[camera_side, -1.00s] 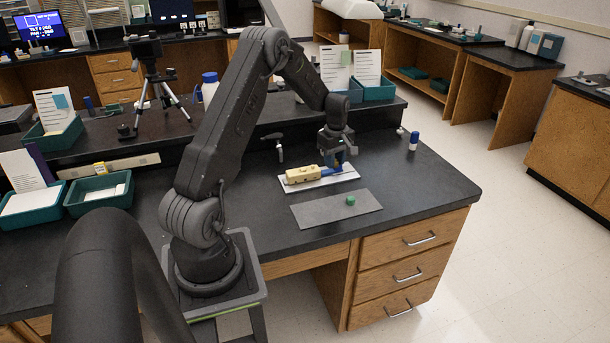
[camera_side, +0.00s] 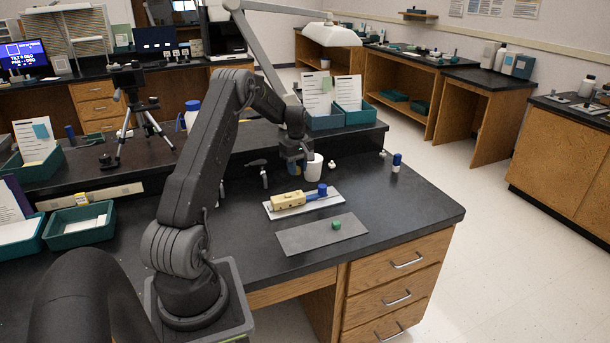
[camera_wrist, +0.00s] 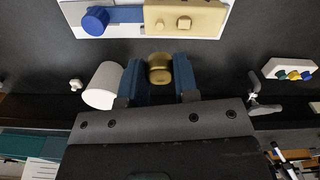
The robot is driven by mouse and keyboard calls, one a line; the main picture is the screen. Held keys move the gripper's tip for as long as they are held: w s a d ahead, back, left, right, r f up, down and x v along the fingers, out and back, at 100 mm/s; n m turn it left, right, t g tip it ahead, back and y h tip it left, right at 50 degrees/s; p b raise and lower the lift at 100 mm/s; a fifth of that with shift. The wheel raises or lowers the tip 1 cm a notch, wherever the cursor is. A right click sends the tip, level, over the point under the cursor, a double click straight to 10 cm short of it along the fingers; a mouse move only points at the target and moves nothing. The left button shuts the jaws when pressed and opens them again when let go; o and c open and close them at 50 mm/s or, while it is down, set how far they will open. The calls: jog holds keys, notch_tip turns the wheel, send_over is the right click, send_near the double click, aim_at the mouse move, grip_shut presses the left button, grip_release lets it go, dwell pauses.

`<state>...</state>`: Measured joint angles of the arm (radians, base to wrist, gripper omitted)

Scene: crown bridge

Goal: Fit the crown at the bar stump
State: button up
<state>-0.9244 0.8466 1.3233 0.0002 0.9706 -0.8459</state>
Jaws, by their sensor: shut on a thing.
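A gold crown (camera_wrist: 159,68) is held between the two blue fingers of my gripper (camera_wrist: 159,74). In the side view my gripper (camera_side: 297,166) is above the bench, behind the bar, and the crown is too small to make out. The pale yellow bar (camera_side: 288,200) lies on a white plate (camera_side: 330,201). The crown is apart from the bar. A blue round knob (camera_wrist: 95,20) is beside the bar's end on a blue piece (camera_wrist: 127,14).
A white cup (camera_side: 313,168) stands close beside my gripper. A grey mat (camera_side: 300,236) with a green piece (camera_side: 336,224) lies in front of the plate. A blue-capped bottle (camera_side: 396,163) stands to the right. The bench's right front is clear.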

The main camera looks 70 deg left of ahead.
jog(key=shift+f, duration=0.1)
jog(key=shift+f, duration=2.8)
jog(key=shift+f, duration=1.15)
jog(key=o, duration=1)
notch_tip(320, 180, up, 14)
jog(key=shift+f, duration=0.1)
